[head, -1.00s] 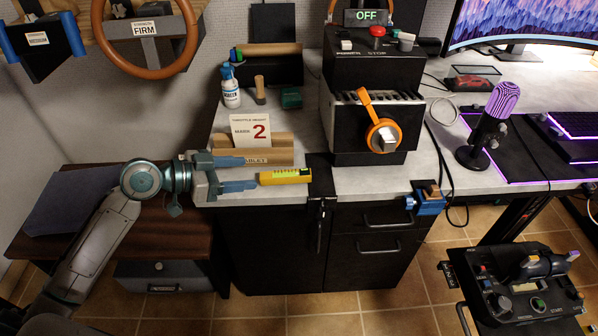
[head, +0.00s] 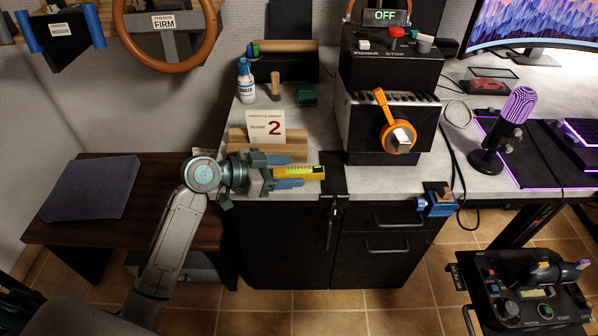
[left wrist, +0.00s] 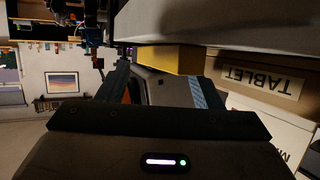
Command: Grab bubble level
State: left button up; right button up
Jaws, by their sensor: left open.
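The bubble level (head: 311,173) is a yellow bar on the front edge of the grey worktop, in front of a wooden stand. My left gripper (head: 293,171) is open, its blue fingers on the far and near sides of the level's left part. I cannot tell whether the fingers touch it. My right gripper is not in view.
The wooden stand (head: 238,145) with a card showing 2 (head: 266,128) sits just behind the level. A black machine with an orange handle (head: 380,110) stands to the right. A white bottle (head: 246,88) is farther back. A blue clamp (head: 437,204) grips the counter's front edge.

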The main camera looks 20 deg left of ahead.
pick_arm(q)
jog(key=shift+x, duration=1)
jog(key=shift+a, duration=0.1)
jog(key=shift+c, duration=0.7)
grip_shut()
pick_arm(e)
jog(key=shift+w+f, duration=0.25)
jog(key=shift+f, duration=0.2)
pick_arm(q)
jog(key=shift+r, duration=0.1)
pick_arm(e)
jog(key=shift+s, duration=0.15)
